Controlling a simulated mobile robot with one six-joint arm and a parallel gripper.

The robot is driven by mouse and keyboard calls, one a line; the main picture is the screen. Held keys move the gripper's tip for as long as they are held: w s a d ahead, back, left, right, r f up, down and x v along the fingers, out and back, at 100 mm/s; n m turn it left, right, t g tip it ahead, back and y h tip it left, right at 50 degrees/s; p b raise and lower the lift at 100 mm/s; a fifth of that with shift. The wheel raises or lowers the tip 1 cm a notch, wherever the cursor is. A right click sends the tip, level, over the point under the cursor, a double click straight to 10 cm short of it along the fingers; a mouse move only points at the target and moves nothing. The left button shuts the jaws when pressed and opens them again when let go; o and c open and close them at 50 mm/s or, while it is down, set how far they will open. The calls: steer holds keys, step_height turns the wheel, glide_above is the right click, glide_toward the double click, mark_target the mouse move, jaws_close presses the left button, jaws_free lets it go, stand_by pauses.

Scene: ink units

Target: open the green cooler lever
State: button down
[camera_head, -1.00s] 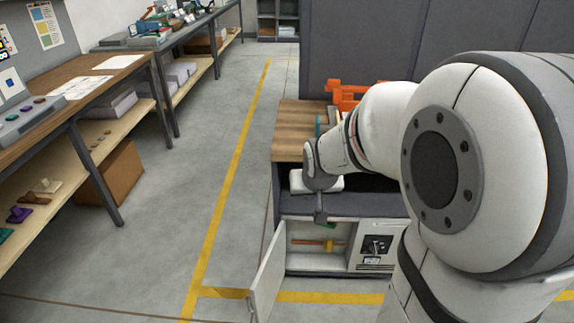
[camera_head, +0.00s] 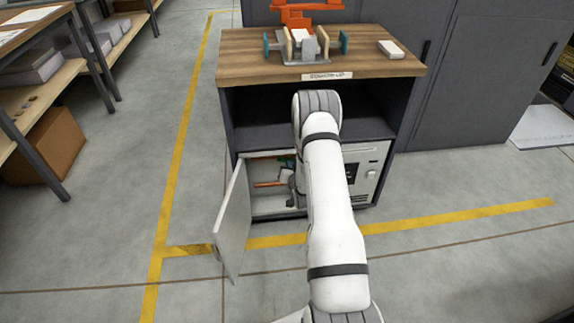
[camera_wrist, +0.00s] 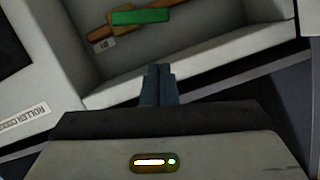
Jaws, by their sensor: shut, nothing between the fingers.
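The green lever (camera_wrist: 140,16) is a flat green bar inside the open compartment, at the top of the wrist view. It lies across a yellow piece and an orange-brown bar (camera_wrist: 102,33). In the head view my gripper is mostly hidden by my arm.
The compartment's white door (camera_head: 232,222) stands open on the left. A control panel (camera_head: 365,172) is right of the opening. The wood-topped cabinet (camera_head: 235,68) has a dark empty shelf above. A printed roller label (camera_wrist: 25,120) is at left in the wrist view.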

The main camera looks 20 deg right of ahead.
steer(key=f+b+x, duration=0.2)
steer(key=x, duration=0.8)
steer(key=shift+s+d, duration=0.25)
steer(key=shift+s, duration=0.05)
